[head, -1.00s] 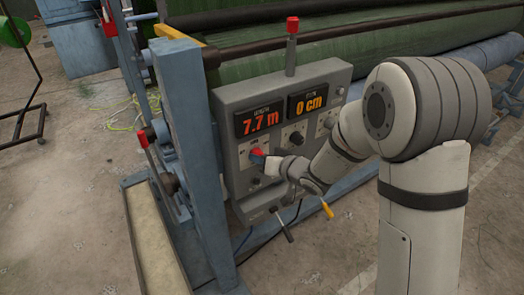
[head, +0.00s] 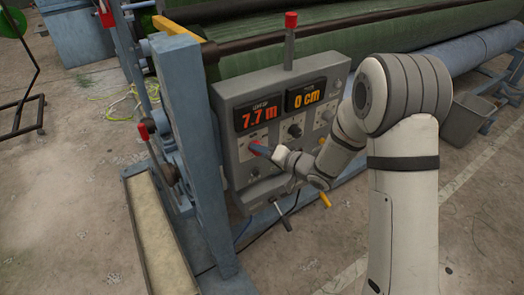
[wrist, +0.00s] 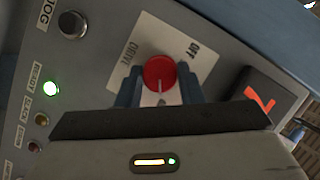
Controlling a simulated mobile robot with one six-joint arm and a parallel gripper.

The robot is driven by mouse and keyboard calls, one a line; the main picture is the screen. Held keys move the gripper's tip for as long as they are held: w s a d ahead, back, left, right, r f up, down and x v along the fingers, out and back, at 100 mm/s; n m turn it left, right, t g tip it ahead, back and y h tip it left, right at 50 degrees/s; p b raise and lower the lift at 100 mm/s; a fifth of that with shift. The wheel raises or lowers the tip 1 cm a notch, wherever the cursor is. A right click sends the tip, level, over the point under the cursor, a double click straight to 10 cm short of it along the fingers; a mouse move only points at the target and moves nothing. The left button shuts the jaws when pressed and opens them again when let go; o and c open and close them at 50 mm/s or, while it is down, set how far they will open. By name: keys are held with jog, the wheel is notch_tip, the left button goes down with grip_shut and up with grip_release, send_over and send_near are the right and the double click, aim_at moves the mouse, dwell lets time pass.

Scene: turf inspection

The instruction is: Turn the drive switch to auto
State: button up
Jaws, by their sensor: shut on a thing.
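The drive switch is a red round knob (wrist: 159,72) on a pale plate (wrist: 185,45) marked DRIVE and OFF. My gripper (wrist: 158,88) is shut on the knob, with one blue finger on each side of it. A white pointer line on the knob runs toward the bottom of the wrist view, away from OFF. The plate's lower part is hidden behind my gripper, and I cannot read an AUTO mark. In the head view my gripper (head: 262,151) is at the left side of the grey control panel (head: 300,142), below the length display.
The wrist view shows a JOG button (wrist: 72,25) and a lit green READY lamp (wrist: 51,88).

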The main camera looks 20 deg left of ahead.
dwell(0.3)
jog(key=o, duration=1)
jog(key=shift+c, duration=0.2)
jog(key=b+v, duration=0.1)
jog(key=v, duration=0.7)
jog(key=shift+b, duration=0.4)
